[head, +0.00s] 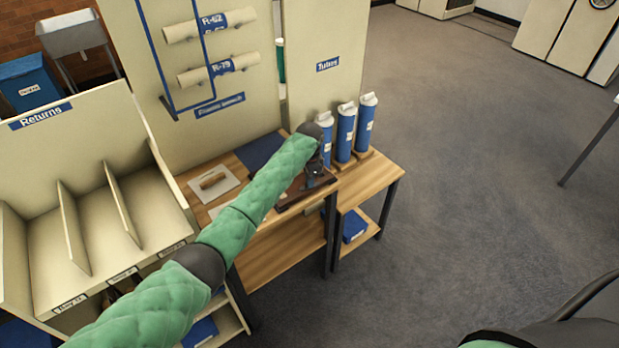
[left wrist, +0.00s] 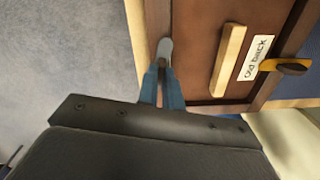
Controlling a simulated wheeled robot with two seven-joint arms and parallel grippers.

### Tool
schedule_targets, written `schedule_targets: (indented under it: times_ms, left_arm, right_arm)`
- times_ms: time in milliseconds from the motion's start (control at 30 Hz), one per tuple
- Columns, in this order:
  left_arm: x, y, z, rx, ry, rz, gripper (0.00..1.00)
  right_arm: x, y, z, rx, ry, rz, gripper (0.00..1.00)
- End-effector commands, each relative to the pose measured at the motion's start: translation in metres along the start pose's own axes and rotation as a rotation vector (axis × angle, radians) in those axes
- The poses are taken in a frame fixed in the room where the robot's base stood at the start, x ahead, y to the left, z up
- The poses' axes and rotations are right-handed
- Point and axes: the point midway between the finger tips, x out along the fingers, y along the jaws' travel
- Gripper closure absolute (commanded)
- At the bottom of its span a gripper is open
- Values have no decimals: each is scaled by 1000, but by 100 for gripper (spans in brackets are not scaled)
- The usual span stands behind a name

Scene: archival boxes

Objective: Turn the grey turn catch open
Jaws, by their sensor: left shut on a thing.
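In the left wrist view, the grey turn catch (left wrist: 165,48) shows as a rounded grey tip at the edge of a brown wooden frame (left wrist: 188,70). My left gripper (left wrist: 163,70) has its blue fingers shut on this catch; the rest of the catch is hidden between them. A second catch (left wrist: 287,65), yellow-brown and dark, crosses the frame's other side. In the head view, my left gripper (head: 317,170) is small and dark over the brown frame (head: 290,198) on the wooden table. My right gripper is not in view.
A panel labelled "Old back" (left wrist: 257,57) carries a light wooden strip (left wrist: 228,60). Several blue tubes with white caps (head: 345,132) stand just behind my gripper. A pale Returns rack (head: 88,215) stands at left. Open carpet (head: 480,160) lies to the right.

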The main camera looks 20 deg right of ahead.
Motion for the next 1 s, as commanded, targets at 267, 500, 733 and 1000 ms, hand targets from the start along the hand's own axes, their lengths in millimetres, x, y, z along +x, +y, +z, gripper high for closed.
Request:
schedule_targets:
  times_ms: [267,500,733,1000]
  left_arm:
    - [-3,0,-1,-180,2,-1,100]
    - [-2,0,-1,-263,2,-1,100]
    - [-2,-1,-1,-290,2,-3,100]
    - [-2,-1,-1,-291,3,-3,100]
  right_arm:
    - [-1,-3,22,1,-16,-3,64]
    - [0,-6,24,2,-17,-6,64]
    - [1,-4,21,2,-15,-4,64]
    - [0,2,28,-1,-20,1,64]
